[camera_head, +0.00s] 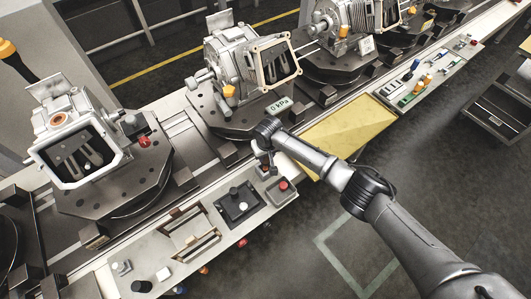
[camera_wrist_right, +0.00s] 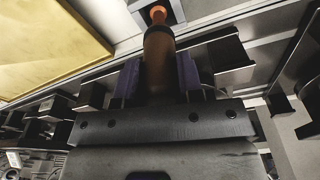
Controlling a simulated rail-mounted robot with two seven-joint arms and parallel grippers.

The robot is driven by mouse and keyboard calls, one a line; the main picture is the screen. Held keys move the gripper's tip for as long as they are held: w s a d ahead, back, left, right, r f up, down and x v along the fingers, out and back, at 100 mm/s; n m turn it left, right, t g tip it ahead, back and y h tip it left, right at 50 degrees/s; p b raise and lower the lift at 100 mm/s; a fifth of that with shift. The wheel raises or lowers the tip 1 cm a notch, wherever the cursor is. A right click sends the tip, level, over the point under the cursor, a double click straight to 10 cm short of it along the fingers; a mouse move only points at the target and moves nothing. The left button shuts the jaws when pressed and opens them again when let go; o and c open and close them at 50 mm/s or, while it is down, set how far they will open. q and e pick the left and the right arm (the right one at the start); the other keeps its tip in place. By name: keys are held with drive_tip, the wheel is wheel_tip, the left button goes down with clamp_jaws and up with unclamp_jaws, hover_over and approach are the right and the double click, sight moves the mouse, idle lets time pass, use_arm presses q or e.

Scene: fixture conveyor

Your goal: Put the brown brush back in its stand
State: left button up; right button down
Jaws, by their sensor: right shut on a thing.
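My right gripper (camera_head: 262,160) reaches in from the lower right of the head view, over the bench edge near the small grey fixtures. In the right wrist view my right gripper (camera_wrist_right: 157,78) is shut on the brown brush (camera_wrist_right: 159,58), its bluish finger pads on either side of the brown body. An orange end (camera_wrist_right: 157,14) shows beyond the brown body, in front of a grey square-edged fixture. I cannot tell whether it touches that fixture. In the head view the brush is too small to make out, and I cannot identify its stand with certainty. My left gripper is not in view.
A dark tray (camera_head: 238,204) and a grey box with a red button (camera_head: 283,186) are close to the gripper. A yellow panel (camera_head: 346,124) lies to the right. Motor housings (camera_head: 78,150) stand on turntables behind. The floor in front is open.

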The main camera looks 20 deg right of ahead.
drive_tip(key=shift+f+b, duration=0.35)
drive_tip(key=shift+f, duration=0.35)
drive_tip(key=c, duration=0.7)
unclamp_jaws()
drive_tip(key=shift+r, duration=0.1)
